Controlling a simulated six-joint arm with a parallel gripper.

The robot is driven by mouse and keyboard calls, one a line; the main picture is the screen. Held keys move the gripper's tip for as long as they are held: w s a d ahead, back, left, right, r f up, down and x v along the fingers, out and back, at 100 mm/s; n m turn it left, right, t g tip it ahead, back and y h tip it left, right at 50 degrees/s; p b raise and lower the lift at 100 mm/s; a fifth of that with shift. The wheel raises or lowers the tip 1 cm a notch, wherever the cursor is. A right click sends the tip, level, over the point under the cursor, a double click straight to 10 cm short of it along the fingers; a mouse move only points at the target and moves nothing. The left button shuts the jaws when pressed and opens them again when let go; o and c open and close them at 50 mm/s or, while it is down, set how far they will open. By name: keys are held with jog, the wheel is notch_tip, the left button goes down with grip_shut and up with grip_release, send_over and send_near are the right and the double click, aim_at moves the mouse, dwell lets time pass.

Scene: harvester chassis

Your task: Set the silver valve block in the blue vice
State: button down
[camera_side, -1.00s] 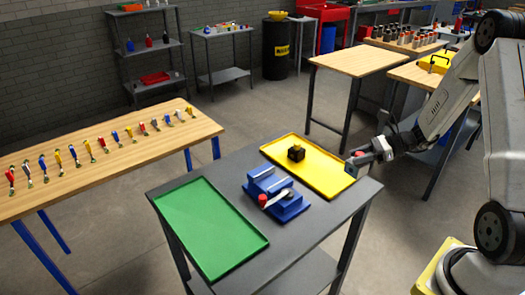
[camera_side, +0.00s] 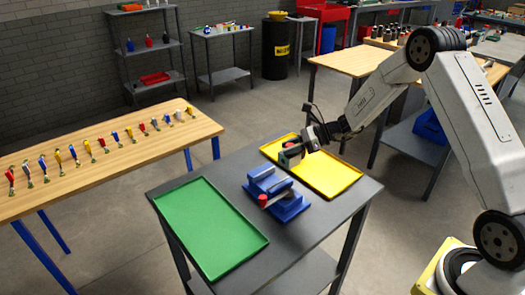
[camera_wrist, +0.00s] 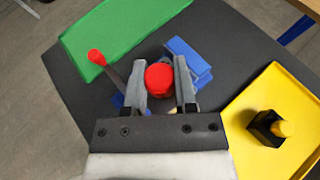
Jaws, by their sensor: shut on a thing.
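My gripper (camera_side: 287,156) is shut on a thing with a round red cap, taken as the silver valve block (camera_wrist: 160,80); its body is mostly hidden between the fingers. In the wrist view the red cap shows between the two fingers of my gripper (camera_wrist: 160,92). The blue vice (camera_side: 292,208) stands on the grey table, left of and below my gripper in the side view. In the wrist view the vice (camera_wrist: 190,58) lies beyond and partly behind the fingers. Its red-ended handle (camera_wrist: 97,57) points up left. The held thing is apart from the vice.
A yellow tray (camera_side: 335,185) lies right of the vice. A black block with a yellow cap (camera_wrist: 268,128) stands in it, hidden in the side view. A green tray (camera_side: 210,230) lies left of the vice. A wooden bench (camera_side: 100,165) with several small coloured tools stands further left.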

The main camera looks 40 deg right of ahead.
aim_at(279, 156)
jog(key=w+a, duration=0.1)
jog(key=a, duration=0.1)
jog(key=w+a, duration=0.2)
jog(key=shift+w+a+r, duration=0.1)
jog(key=shift+a, duration=0.05)
jog(key=shift+f, duration=2.2)
jog(key=shift+f, duration=1.7)
dwell(2.5)
jog(key=shift+c, duration=1.7)
grip_release()
